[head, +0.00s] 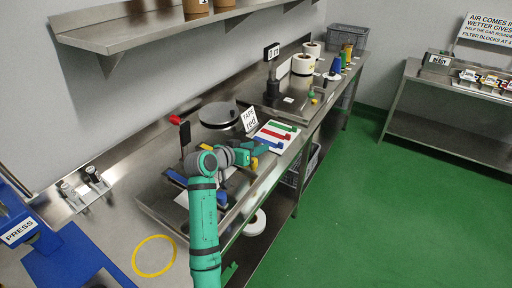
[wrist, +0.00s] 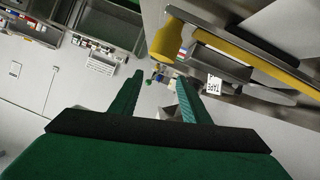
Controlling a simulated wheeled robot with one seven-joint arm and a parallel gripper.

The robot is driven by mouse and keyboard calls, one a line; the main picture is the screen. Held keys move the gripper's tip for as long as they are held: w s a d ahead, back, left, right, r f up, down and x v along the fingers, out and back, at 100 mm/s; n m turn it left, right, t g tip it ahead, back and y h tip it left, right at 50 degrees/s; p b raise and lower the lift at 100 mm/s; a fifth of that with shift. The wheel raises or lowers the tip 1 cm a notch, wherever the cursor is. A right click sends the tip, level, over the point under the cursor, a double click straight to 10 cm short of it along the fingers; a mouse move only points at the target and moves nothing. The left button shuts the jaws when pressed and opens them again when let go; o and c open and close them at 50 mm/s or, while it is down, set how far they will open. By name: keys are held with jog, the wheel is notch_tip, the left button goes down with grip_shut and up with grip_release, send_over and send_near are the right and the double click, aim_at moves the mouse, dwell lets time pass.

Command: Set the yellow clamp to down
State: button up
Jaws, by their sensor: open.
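The yellow clamp shows in the wrist view as a long yellow bar with a rounded end (wrist: 175,42), close above and to the right of my fingers. In the head view only a small yellow patch (head: 253,162) shows beside my gripper, and my arm hides much of that spot. I cannot tell the clamp's exact position. My gripper (head: 262,149) is over the bench by the row of coloured levers. In the wrist view its two green fingers (wrist: 158,97) are apart with nothing between them. The yellow bar looks outside the fingers.
Green (head: 284,126), red (head: 276,134) and blue (head: 267,142) levers lie on a white panel just beyond my gripper. The green floor (head: 370,210) at right is clear.

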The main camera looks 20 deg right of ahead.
jog(key=v, duration=1)
jog(key=shift+s+f, duration=0.1)
